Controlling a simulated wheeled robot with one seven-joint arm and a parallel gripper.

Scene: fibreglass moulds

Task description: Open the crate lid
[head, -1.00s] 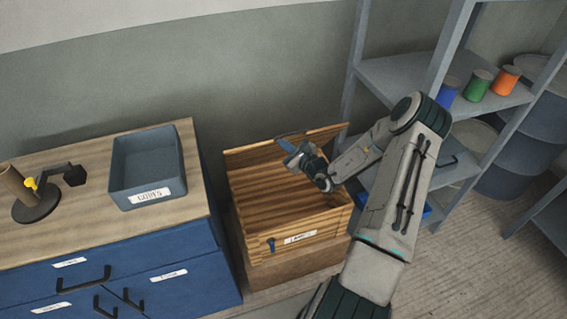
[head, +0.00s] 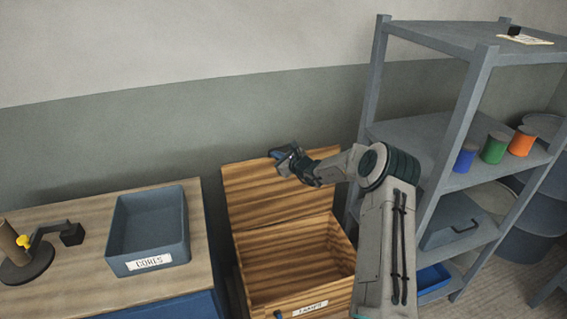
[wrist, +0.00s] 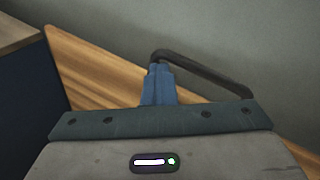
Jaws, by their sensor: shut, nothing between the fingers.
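The wooden crate (head: 262,284) stands on the floor beside the blue cabinet, with a label and a small blue latch-like piece on its front. Its lid (head: 247,195) stands raised at the back, and the open inside shows below it. The lid's wood also shows in the wrist view (wrist: 95,75). My gripper (head: 277,154) is at the lid's upper edge. Its blue fingers (wrist: 157,86) are shut with nothing held. A dark bar handle (wrist: 207,68) shows beside and behind the fingertips at the lid's edge; whether they touch is unclear.
A grey-blue bin labelled CORES (head: 150,248) and a dark clamp-like stand (head: 28,262) are on the cabinet top at left. A grey shelf (head: 425,140) with blue, green and orange cans stands close at right. The wall is behind the lid.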

